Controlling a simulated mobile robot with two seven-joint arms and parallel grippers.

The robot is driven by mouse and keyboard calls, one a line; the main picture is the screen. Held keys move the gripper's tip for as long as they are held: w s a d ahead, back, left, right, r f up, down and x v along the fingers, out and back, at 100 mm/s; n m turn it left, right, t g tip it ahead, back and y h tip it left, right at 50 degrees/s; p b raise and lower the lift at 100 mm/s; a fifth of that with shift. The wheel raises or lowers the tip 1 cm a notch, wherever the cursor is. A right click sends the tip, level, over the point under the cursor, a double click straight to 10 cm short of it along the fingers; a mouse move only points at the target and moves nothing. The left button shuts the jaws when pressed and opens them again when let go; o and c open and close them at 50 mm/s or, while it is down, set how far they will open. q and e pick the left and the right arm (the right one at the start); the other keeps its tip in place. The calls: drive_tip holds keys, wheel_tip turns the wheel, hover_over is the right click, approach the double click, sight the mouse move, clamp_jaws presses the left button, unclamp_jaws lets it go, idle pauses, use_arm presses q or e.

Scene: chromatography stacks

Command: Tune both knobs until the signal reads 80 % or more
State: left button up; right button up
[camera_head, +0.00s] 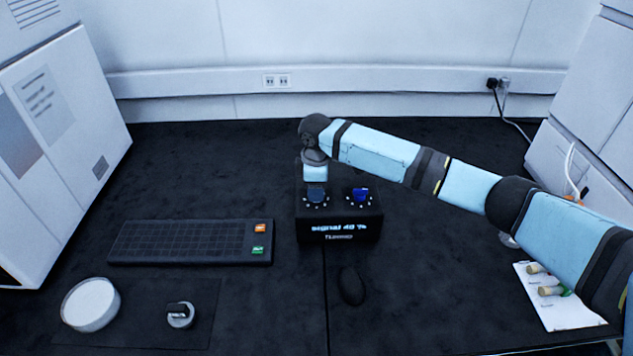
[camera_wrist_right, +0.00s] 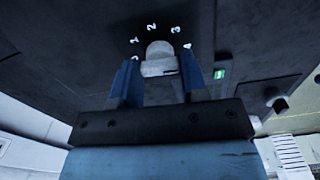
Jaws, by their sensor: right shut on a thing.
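The tuner box (camera_head: 338,222) stands on the dark bench, and its lit front display (camera_head: 338,228) appears to read "signal 40 %"; the last digit is blurry. The right knob (camera_head: 359,195) is blue and stands free on the box top. My right gripper (camera_head: 316,190) points down over the left knob and is shut on it. In the right wrist view the left knob (camera_wrist_right: 158,60) is pale grey and sits between the two blue fingers, with the dial numbers 1 to 4 around it. The gripper hides much of this knob in the head view. My left gripper is not in view.
A dark keyboard-like panel (camera_head: 190,241) with orange and green keys lies left of the box. A black mouse (camera_head: 351,286) lies in front. A white round dish (camera_head: 91,304) and a small metal piece (camera_head: 180,315) are front left. A white card (camera_head: 560,297) with vials lies right.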

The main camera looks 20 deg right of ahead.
drive_tip(key=shift+r+m+p, duration=0.3)
drive_tip(key=shift+r+p, duration=0.1)
drive_tip(key=shift+p, duration=0.3)
drive_tip(key=m+p, duration=0.6)
drive_tip(key=p, duration=0.3)
drive_tip(key=shift+f+p, duration=0.2)
drive_tip(key=shift+p, duration=0.2)
use_arm(q)
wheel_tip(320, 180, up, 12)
drive_tip(key=p, duration=0.1)
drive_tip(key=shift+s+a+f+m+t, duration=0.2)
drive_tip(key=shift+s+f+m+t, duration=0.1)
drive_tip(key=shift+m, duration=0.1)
use_arm(e)
drive_tip(key=shift+f+m, duration=0.15)
drive_tip(key=shift+m, duration=0.55)
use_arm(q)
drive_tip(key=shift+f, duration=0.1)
use_arm(e)
drive_tip(key=o, duration=0.9)
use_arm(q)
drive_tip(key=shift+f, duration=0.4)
use_arm(e)
wheel_tip(320, 180, up, 14)
drive_tip(key=shift+f, duration=0.1)
drive_tip(key=shift+f, duration=0.1)
